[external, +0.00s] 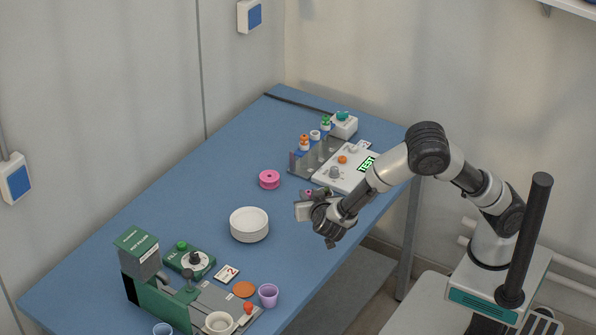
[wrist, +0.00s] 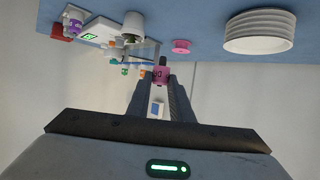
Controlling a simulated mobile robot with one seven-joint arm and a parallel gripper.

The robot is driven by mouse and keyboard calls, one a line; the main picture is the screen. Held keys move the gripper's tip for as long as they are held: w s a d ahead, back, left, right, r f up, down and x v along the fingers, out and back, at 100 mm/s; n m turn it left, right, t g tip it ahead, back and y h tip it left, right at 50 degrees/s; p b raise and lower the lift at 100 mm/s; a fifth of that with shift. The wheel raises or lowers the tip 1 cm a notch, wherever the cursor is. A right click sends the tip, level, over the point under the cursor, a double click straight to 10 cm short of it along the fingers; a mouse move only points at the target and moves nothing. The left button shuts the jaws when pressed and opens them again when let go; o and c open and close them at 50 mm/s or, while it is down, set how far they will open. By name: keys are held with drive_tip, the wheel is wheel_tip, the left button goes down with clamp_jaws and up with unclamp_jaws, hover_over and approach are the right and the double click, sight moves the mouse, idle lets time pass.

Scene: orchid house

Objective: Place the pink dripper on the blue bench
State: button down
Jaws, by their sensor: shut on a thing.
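My gripper (external: 306,206) is over the right part of the blue bench (external: 205,193), its fingers pointing left. In the wrist view, which shows the bench along the top, my gripper (wrist: 160,98) is shut on the pink dripper (wrist: 161,74), a small pink piece with a dark mark and a pale lower part. Only a small pink bit of the dripper (external: 309,192) shows in the external view. It looks held above the bench, though the exact height is hard to tell.
A pink spool (external: 269,180) and a white ribbed round dish (external: 249,225) stand left of my gripper. A grey rack (external: 302,163) with capped vials and a white TEST panel (external: 340,173) stand behind it. A green machine (external: 140,259) is at front left. Bare bench lies between.

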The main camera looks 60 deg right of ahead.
wheel_tip(320, 180, down, 10)
drive_tip(key=shift+s+a+r+b, duration=0.1)
drive_tip(key=shift+b, duration=0.85)
drive_tip(key=shift+f, duration=0.25)
drive_tip(key=c, duration=1.6)
unclamp_jaws()
drive_tip(key=shift+r, duration=0.1)
